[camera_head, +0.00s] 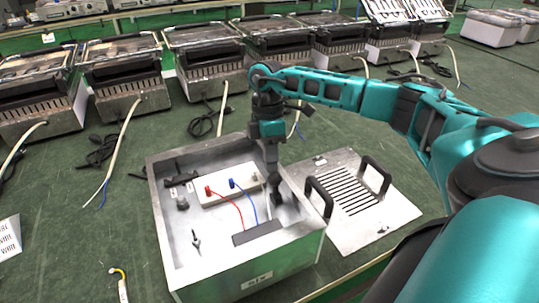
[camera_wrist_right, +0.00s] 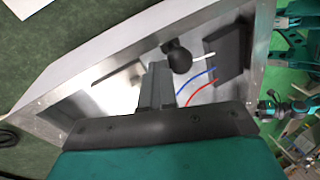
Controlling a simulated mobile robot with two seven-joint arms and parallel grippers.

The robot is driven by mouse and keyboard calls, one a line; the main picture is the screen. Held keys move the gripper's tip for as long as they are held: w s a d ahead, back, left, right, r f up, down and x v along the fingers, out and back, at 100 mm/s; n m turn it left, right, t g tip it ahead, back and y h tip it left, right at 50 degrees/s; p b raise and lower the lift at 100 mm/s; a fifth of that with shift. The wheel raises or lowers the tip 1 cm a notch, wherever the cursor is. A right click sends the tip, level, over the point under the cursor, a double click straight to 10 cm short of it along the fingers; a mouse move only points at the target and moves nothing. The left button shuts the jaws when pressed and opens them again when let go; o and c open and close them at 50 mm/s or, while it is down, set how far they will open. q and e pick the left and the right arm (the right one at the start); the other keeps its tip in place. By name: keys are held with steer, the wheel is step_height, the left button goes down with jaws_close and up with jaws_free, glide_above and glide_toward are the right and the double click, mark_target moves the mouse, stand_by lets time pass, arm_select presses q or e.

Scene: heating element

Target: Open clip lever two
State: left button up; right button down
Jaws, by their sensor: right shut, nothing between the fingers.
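A white terminal block (camera_head: 218,192) lies in an open metal box (camera_head: 285,251). A red clip lever (camera_head: 208,190) and a blue clip lever (camera_head: 232,183) stand on it, with a red and a blue wire running out. No number shows on either lever. My right gripper (camera_head: 272,170) points down into the box by the block's right end, to the right of the blue lever. In the right wrist view its fingers (camera_wrist_right: 156,82) are shut and empty, close to a black round knob (camera_wrist_right: 177,56). The blue wire (camera_wrist_right: 195,80) and red wire (camera_wrist_right: 201,94) show beyond. My left gripper is out of view.
A slotted metal plate with two black handles (camera_head: 345,222) lies right of the box. Several grill appliances (camera_head: 205,62) with loose cables line the back of the green table. The box walls (camera_head: 157,205) surround the block. Open table (camera_head: 60,245) lies to the left.

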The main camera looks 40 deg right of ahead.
steer(key=p+v, duration=0.1)
steer(key=v, duration=1.1)
steer(key=shift+r, duration=0.35)
steer(key=shift+s, duration=0.1)
